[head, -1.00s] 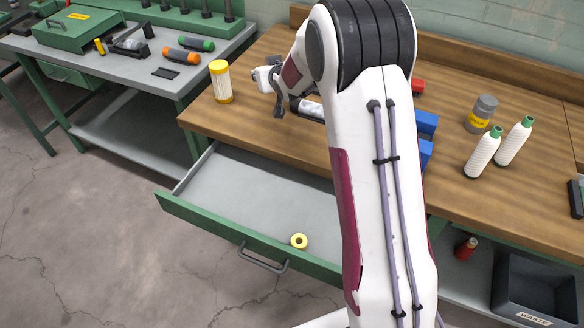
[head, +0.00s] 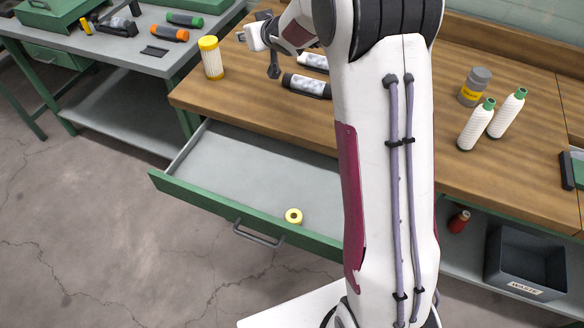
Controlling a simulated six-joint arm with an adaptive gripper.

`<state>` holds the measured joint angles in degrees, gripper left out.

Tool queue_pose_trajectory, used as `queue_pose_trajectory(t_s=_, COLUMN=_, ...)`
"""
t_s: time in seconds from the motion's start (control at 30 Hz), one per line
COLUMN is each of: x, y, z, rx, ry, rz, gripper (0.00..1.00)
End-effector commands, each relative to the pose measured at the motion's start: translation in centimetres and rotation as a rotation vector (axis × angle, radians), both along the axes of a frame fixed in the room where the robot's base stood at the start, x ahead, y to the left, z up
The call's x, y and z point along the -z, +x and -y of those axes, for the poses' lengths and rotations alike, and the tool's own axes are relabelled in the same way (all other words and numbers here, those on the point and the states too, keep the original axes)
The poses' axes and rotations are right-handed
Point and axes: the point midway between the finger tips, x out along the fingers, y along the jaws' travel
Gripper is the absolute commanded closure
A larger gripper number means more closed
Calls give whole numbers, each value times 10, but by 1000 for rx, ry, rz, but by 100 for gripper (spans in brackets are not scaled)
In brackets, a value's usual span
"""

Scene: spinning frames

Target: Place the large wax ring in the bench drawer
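A small yellow ring (head: 293,216) lies flat inside the open bench drawer (head: 200,185), near its front wall. It is the only ring I can make out, and its size class cannot be told. The drawer is pulled out from under the wooden bench and is otherwise empty where I see it; my arm hides its right end. My gripper (head: 262,45) is above the left part of the bench, well behind and above the drawer. Its dark fingers show in part, and no held object can be made out. Whether it is open or shut is unclear.
A yellow-capped jar (head: 211,60) stands on the bench's left corner. A waste bin (head: 528,258) sits low at right.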

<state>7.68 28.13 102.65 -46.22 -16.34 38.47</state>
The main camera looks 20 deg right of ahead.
Motion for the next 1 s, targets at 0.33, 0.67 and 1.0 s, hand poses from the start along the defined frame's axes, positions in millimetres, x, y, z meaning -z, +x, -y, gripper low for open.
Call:
queue_pose_trajectory(t_s=0.33, x=-6, y=-18, z=-16, rx=-95, ry=-1, rz=0, gripper=84)
queue_pose_trajectory(t_s=0.67, x=-9, y=-56, z=-46, rx=-257, ry=-2, rz=-2, gripper=84)
queue_pose_trajectory(t_s=1.0, x=-2, y=-127, z=-96, rx=-507, ry=-3, rz=-3, gripper=84)
